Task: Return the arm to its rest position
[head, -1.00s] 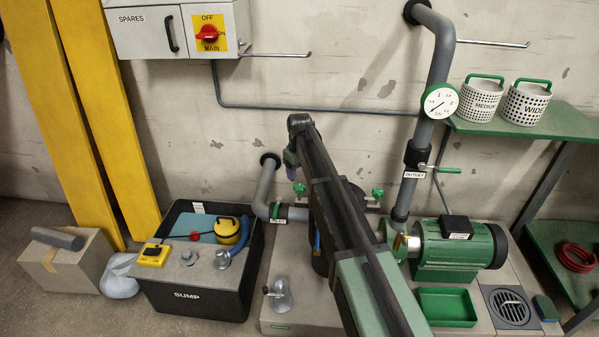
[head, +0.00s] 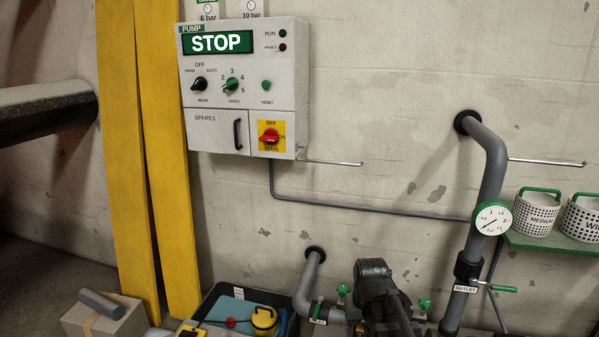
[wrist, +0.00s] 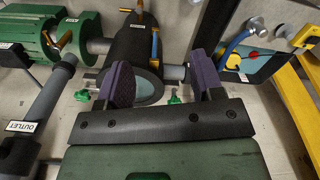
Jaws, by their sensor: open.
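My gripper (wrist: 163,88) shows in the wrist view with its two purple-padded fingers spread wide and nothing held between them. Beyond and between the fingers is a dark cylindrical housing (wrist: 132,45) with green wing knobs on the pipework. In the head view my dark arm rises at the bottom, right of centre, in front of the pipework; the gripper's fingers are not seen there.
The pump panel (head: 245,85) reads STOP. The outlet pipe (head: 490,180) with its gauge (head: 493,218) stands at the right. Rods (head: 330,163) jut from the wall. The sump bin (head: 285,300) is low left of my arm.

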